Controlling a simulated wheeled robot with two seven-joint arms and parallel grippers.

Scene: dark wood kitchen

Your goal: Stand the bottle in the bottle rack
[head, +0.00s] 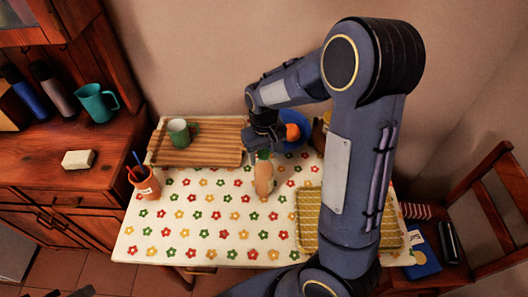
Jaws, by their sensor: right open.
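A tan bottle-like thing with a green top (263,180) is on the flowered table, just below my right gripper (262,150). My right gripper is open and its fingers are at or near the green top; the arm comes down from the right. I cannot tell whether they touch it. No rack is clearly recognisable as a bottle rack; a slatted wooden rack or tray (215,155) lies at the table's back left, with a green cup (178,133) on it. My left gripper does not show.
A terracotta pot with pens (148,186) stands at the table's left. A blue bowl (296,144) with an orange thing is behind my gripper. A yellow woven mat (308,220) lies partly behind my arm.

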